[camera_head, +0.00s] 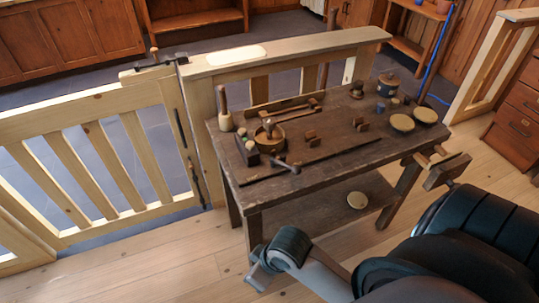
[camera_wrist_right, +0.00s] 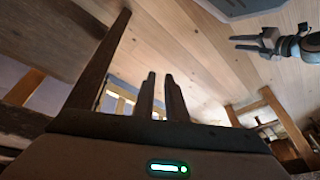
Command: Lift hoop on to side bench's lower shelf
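A round brown wooden ring (camera_head: 258,142), which looks like the hoop, lies at the left of the dark workbench top (camera_head: 340,150). A small knobbed piece (camera_head: 268,125) shows within its outline. I cannot tell if this is the side bench. My left gripper (camera_head: 256,268) is open and empty in front of the workbench's left front leg; it also shows in the right wrist view (camera_wrist_right: 247,42). My right gripper (camera_wrist_right: 160,76) is open and empty among dark wooden legs; the head view hides it.
A slatted gate (camera_head: 90,160) and rail stand behind. Floor in front is clear.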

